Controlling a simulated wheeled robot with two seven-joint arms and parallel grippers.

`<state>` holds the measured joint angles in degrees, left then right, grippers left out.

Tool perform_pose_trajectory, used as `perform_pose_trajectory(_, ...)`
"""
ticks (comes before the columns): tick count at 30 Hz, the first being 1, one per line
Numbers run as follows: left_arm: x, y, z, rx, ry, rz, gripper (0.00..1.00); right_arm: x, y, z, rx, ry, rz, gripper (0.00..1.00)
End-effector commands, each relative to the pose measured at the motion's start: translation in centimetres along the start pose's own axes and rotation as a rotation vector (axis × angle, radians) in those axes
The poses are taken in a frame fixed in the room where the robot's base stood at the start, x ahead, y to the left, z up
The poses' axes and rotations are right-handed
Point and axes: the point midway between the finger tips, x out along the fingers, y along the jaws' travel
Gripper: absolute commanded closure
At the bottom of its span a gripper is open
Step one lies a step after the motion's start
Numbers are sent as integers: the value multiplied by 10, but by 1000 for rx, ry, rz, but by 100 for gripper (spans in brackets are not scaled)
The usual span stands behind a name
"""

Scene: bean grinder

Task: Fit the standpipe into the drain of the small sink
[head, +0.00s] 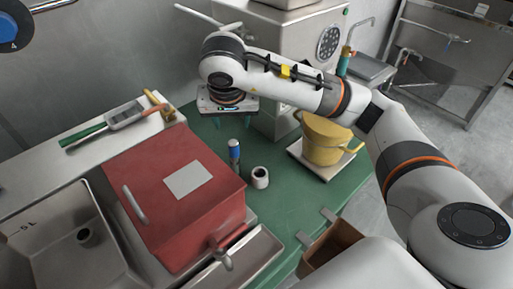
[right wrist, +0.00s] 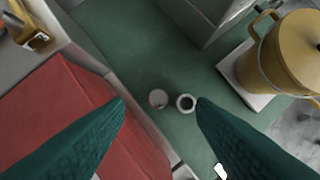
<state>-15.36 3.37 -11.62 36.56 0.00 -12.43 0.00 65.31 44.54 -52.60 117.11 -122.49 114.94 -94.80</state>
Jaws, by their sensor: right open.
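A slim upright cylinder (head: 234,155) with a blue band stands on the green counter beside the red box. A short pale ring-like piece with a dark hole (head: 260,177) stands just right of it. I cannot tell for sure which is the standpipe. Both show in the right wrist view, the cylinder's round top (right wrist: 158,99) and the open ring (right wrist: 186,103), apart from each other. The small sink (head: 40,240) is at lower left, with a round grey drain fitting (head: 84,236). My right gripper (head: 233,122) is open and empty, fingers pointing down above and behind the cylinder. My left gripper is not in view.
The red box (head: 175,190) with a metal handle stands between sink and cylinder. A yellow lidded pot (head: 325,140) stands on a white plate at right. A scoop with a green handle (head: 105,122) lies on the ledge behind. Bare green counter (head: 290,205) lies right of the ring.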

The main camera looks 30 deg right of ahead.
Motion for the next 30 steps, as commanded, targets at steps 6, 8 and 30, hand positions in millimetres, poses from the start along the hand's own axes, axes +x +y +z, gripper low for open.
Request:
perform_pose_trajectory(6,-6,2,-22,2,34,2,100,34,0,-3,-2,7,-4,50)
perform_pose_trajectory(8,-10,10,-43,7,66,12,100,44,0,-3,-2,6,-4,50)
perform_pose_trajectory(30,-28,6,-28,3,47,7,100,117,-2,-4,-3,1,0,50)
